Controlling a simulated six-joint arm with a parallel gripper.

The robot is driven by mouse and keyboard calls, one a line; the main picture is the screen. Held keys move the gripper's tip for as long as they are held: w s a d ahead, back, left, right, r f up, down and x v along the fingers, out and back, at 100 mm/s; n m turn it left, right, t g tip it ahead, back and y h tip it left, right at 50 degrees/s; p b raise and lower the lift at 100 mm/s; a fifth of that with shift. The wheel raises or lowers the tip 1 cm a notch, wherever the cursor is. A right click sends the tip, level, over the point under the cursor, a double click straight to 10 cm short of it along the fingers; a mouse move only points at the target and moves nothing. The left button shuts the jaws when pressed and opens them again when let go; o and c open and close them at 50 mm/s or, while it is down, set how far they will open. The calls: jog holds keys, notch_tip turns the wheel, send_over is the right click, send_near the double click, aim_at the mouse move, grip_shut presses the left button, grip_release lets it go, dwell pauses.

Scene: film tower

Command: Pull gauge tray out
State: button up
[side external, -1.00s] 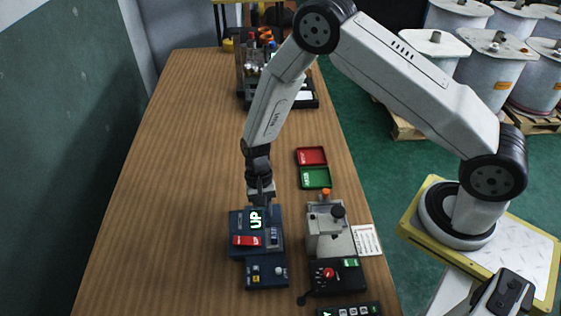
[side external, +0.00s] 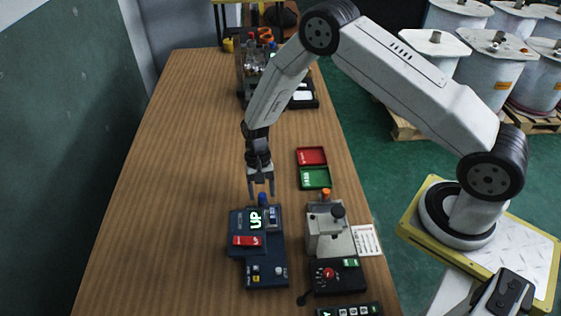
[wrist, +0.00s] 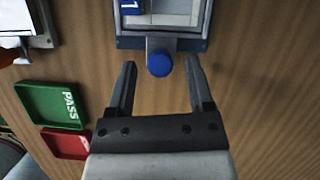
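The gauge tray (wrist: 190,44) is a dark-rimmed tray with a light interior and a blue label. A round blue knob (wrist: 159,65) on a short grey tab sticks out from its near edge. In the side external view the knob (side external: 262,198) stands at the far edge of the dark blue gauge unit (side external: 238,221), which bears a lit "UP" sign and a red label. My gripper (side external: 262,190) is open just above or behind the knob. In the wrist view the fingertips (wrist: 160,63) lie on either side of the knob, with gaps and nothing held.
A green PASS tray (side external: 315,178) and a red tray (side external: 311,155) lie right of my gripper. A grey instrument (side external: 325,235) with a black control box (side external: 350,280) stands right of the gauge unit. A rack (side external: 250,72) stands at the back. The left of the table (side external: 165,190) is clear.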

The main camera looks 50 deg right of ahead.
jog(key=v, duration=0.7)
jog(key=shift+r, duration=0.35)
jog(key=shift+w, duration=0.15)
jog(key=shift+r, duration=0.1)
jog(key=s+d+r+n+t+h, duration=0.2)
jog(key=s+d+r+n+t, duration=0.2)
jog(key=s+r, duration=1)
jog(key=s+n+t, duration=0.2)
jog(key=n, duration=0.1)
jog(key=shift+s+d+h, duration=0.2)
jog(key=shift+s+h, duration=0.05)
jog(key=shift+h, duration=0.15)
